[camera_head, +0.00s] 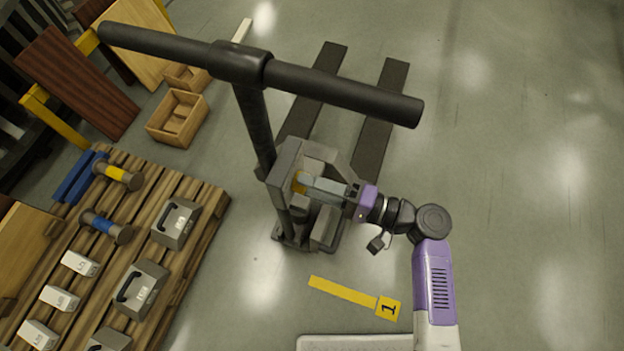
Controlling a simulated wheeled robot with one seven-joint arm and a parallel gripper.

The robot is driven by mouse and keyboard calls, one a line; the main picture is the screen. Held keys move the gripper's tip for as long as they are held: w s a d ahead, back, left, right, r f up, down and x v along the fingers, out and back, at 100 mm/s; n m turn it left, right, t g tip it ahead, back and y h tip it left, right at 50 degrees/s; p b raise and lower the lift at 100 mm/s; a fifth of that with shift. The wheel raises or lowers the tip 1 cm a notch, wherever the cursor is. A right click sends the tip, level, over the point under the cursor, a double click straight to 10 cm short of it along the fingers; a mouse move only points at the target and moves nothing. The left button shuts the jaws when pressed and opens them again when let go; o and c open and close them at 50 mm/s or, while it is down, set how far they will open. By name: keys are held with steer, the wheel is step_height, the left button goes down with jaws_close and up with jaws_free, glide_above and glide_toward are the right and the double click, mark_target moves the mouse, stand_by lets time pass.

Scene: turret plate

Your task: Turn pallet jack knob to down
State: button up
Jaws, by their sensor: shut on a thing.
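The pallet jack stands upright in the middle of the head view, with a black T-shaped handle (340,90) and a grey body (287,160). My gripper reaches in from the right and is shut on the knob. The fingers hide most of the knob, so I cannot tell which way it is turned. The two dark forks (381,115) lie on the floor behind the body.
A yellow floor marker (345,291) lies in front. The floor at the right is clear.

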steer(key=shift+m+p, duration=1.35)
steer(key=shift+m, duration=0.95)
steer(key=o, duration=1.4)
steer(key=shift+c, duration=0.2)
steer(key=b+v, duration=0.1)
steer(key=v, duration=0.6)
steer(key=shift+d, duration=0.4)
steer(key=shift+s, duration=0.1)
